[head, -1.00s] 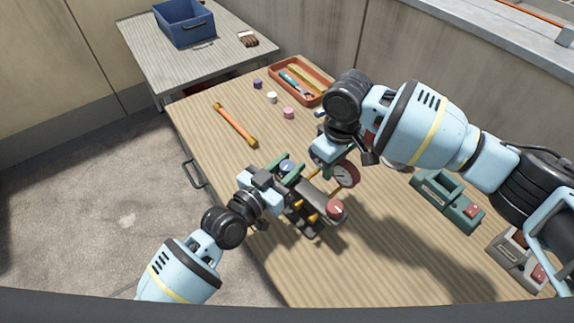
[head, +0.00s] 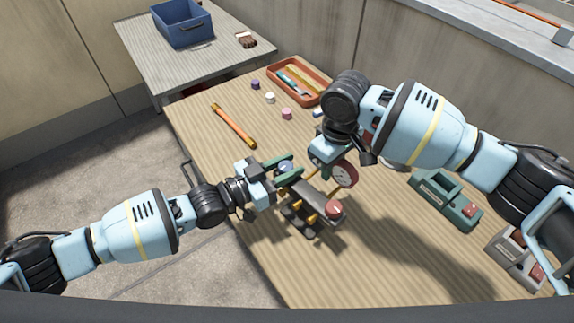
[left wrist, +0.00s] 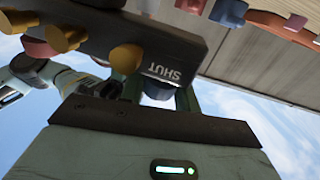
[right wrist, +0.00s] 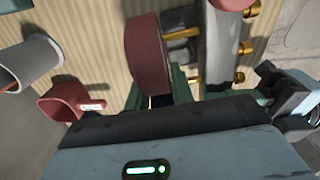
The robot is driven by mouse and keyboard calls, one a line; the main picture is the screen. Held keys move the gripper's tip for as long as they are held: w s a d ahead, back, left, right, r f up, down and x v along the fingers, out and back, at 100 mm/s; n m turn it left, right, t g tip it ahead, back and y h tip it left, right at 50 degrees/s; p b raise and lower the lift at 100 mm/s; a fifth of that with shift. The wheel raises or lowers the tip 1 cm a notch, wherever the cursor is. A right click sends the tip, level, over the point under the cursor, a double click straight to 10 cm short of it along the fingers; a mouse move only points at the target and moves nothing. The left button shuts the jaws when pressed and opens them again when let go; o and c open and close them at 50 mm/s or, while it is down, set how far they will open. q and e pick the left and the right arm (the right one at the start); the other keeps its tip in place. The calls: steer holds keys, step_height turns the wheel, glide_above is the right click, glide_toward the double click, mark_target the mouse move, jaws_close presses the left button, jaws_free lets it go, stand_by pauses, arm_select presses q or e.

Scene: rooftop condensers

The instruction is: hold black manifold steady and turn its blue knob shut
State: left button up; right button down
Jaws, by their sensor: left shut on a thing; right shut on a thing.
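The black manifold (head: 312,194) is above the near part of the wooden table, with brass fittings, a red knob (head: 333,208) and a red-rimmed gauge (head: 345,174). Its blue knob (head: 286,167) sits between the green fingers of my left gripper (head: 284,169), which is shut on it. In the left wrist view the blue knob (left wrist: 157,96) is partly hidden behind the jaw, beside the word SHUT on the manifold (left wrist: 150,55). My right gripper (head: 328,172) is shut at the gauge. In the right wrist view its fingers straddle the gauge's red rim (right wrist: 147,55); the exact contact is hidden.
An orange-ended bar (head: 233,126), several small caps (head: 270,98) and an orange tray (head: 290,80) of tools lie farther back. A green device (head: 446,200) and a grey device (head: 515,257) stand right. A side table (head: 185,62) holds a blue bin (head: 183,23).

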arm_select(q)
steer(key=shift+s+d+r+m+g+h, duration=0.1)
steer(key=shift+s+m+g+h, duration=0.1)
steer(key=shift+m+g+h, duration=0.15)
arm_select(e)
steer(key=shift+s+a, duration=0.1)
steer(key=shift+a, duration=0.2)
arm_select(q)
steer(key=o, duration=0.8)
steer(key=shift+o, duration=0.9)
steer(key=shift+w+a, duration=0.1)
steer(key=shift+a, duration=0.1)
arm_select(e)
steer(key=shift+d, duration=0.1)
arm_select(q)
steer(key=v, duration=1.2)
arm_select(e)
steer(key=shift+d, duration=0.1)
steer(key=c, duration=0.7)
jaws_free()
